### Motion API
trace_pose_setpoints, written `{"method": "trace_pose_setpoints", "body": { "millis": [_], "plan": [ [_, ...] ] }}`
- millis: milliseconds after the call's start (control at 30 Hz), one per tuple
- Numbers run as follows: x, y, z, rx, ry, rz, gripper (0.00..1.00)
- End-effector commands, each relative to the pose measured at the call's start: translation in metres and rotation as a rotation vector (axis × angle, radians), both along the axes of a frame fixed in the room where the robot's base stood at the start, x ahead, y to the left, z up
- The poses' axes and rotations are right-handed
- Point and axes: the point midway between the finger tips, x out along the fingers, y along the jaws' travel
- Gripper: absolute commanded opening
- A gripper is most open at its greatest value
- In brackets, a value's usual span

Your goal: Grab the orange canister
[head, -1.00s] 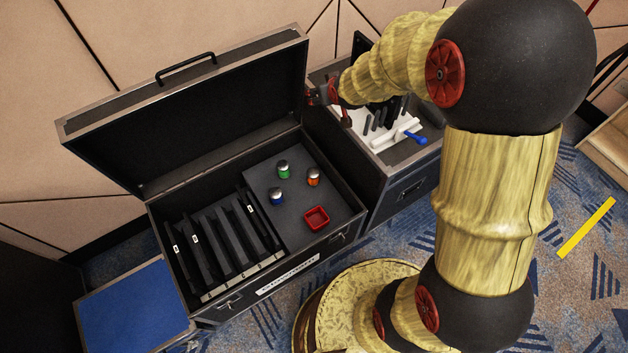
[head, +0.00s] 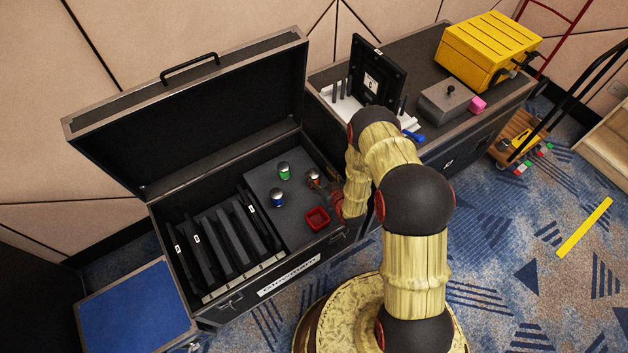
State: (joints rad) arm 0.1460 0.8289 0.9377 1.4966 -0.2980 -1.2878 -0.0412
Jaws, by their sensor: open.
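The orange canister (head: 313,178) stands on the dark raised panel (head: 262,179) in the right part of the open black case. It is small, with a pale lid, and is partly covered by my gripper. My gripper (head: 322,183) is open and comes in from the right, with its fingers at or close beside the canister. I cannot tell whether they touch it. A green canister (head: 284,170) and a blue canister (head: 278,197) stand to its left on the same panel.
A second case at right holds a yellow box (head: 488,48) and a grey box (head: 446,100).

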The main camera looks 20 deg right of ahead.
Motion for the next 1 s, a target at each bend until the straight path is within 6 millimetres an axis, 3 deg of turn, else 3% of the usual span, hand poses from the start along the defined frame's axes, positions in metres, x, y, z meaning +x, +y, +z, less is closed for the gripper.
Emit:
{"method": "trace_pose_setpoints", "body": {
  "millis": [167,500,767,1000],
  "plan": [
    [-0.003,0.001,-0.022,0.004,-0.005,0.001,0.6],
    [-0.003,0.001,-0.084,0.004,-0.005,0.0,0.6],
    [0.012,0.003,-0.089,0.003,-0.008,0.001,0.6],
    [0.044,0.009,-0.104,0.003,-0.008,0.001,0.6]
  ]
}}
